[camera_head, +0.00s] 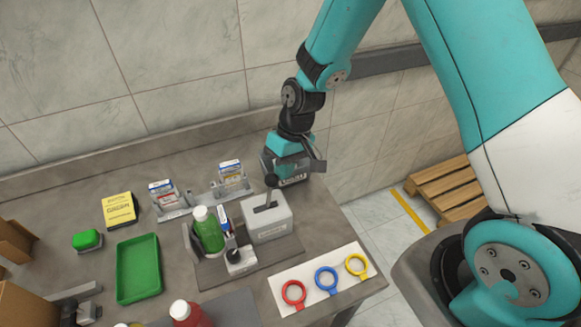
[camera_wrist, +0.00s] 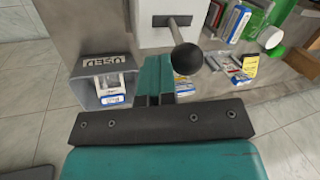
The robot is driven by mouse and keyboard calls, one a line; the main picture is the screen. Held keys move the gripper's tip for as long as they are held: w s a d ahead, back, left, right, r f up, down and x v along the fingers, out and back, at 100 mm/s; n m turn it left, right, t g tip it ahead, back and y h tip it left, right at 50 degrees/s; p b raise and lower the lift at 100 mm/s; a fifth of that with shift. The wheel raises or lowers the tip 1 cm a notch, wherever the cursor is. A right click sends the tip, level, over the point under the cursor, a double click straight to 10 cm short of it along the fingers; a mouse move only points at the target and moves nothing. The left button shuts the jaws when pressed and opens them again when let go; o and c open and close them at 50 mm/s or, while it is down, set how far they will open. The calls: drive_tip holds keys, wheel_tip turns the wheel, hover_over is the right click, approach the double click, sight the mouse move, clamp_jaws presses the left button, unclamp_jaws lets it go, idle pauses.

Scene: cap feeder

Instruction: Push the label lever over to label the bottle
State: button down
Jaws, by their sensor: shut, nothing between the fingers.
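The lever with a round black knob (camera_head: 271,180) rises from a slot in the light grey box (camera_head: 268,217). In the wrist view the knob (camera_wrist: 189,57) and the box (camera_wrist: 145,10) show close ahead. My gripper (camera_wrist: 155,70) is shut and empty, just left of the knob in the wrist view; I cannot tell whether they touch. In the head view my gripper (camera_head: 284,164) is behind the lever, its tips partly hidden. The green bottle (camera_head: 209,235) with a white cap stands in a holder left of the box.
A grey bin marked USED (camera_wrist: 104,72) holds a small box beside my gripper. Coloured rings (camera_head: 326,279) lie on a white board at the front right. A green tray (camera_head: 138,268) sits left.

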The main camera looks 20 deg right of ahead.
sight(267, 176)
drive_tip(key=a+h, duration=0.1)
drive_tip(key=a, duration=0.1)
drive_tip(key=a+r+h+p, duration=0.1)
drive_tip(key=a+h, duration=0.1)
drive_tip(key=shift+a+f+h+b, duration=0.1)
drive_tip(key=shift+a+h+b, duration=0.35)
drive_tip(key=shift+a, duration=1.05)
drive_tip(key=shift+a, duration=0.15)
drive_tip(key=d, duration=0.1)
drive_tip(key=d+r+p, duration=0.1)
drive_tip(key=w+d+r, duration=0.1)
drive_tip(key=d, duration=0.1)
drive_tip(key=shift+r+p, duration=0.2)
drive_tip(key=shift+p, duration=0.15)
wheel_tip(267, 176, up, 9)
drive_tip(key=a+b, duration=0.1)
drive_tip(key=b, duration=0.2)
drive_tip(key=shift+w+a, duration=0.25)
drive_tip(key=shift+a, duration=0.1)
drive_tip(key=shift+s+r, duration=0.1)
drive_tip(key=shift+r, duration=0.05)
